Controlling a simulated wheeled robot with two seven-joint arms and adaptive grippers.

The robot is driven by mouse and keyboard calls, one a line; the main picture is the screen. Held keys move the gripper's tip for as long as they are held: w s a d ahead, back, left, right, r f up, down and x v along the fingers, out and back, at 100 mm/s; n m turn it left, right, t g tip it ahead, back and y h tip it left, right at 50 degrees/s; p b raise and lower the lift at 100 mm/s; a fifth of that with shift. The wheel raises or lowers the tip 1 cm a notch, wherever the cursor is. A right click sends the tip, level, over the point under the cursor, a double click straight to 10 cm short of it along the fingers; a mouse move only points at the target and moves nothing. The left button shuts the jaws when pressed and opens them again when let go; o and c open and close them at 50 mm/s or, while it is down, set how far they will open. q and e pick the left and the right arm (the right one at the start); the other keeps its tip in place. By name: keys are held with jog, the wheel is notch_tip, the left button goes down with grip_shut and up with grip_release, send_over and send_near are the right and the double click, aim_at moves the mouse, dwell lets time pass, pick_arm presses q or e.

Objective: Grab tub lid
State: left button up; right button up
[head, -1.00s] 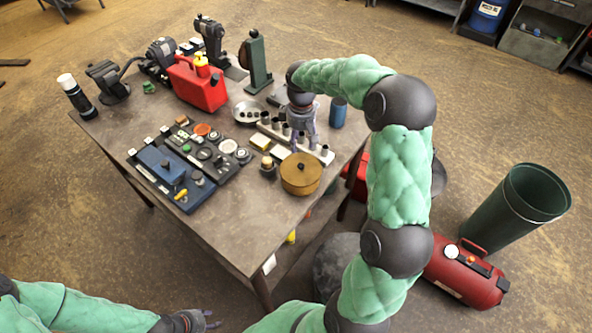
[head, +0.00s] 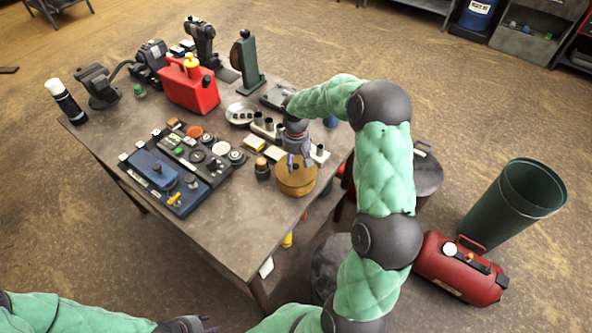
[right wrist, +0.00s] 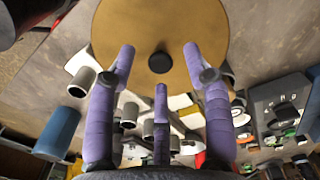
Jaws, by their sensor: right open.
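The tub is a round, tan-gold container (head: 297,184) near the right front edge of the table. Its flat lid with a small dark knob (right wrist: 160,62) fills the top of the right wrist view. My right gripper (head: 297,163) is over the tub, its fingers covering part of the lid in the head view. In the right wrist view its purple fingers (right wrist: 160,70) are spread apart with the knob between their tips, and nothing is held. I cannot tell whether the fingers touch the lid. My left gripper (head: 205,324) is at the bottom edge, partly cut off, away from the table.
A rack with grey cylinders (head: 264,128) stands just behind the tub. A small dark jar with a tan top (head: 262,169) is left of it. The table's near part is clear.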

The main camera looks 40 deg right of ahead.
jog(key=shift+f, duration=0.7)
grip_shut()
jog(key=shift+r, duration=0.2)
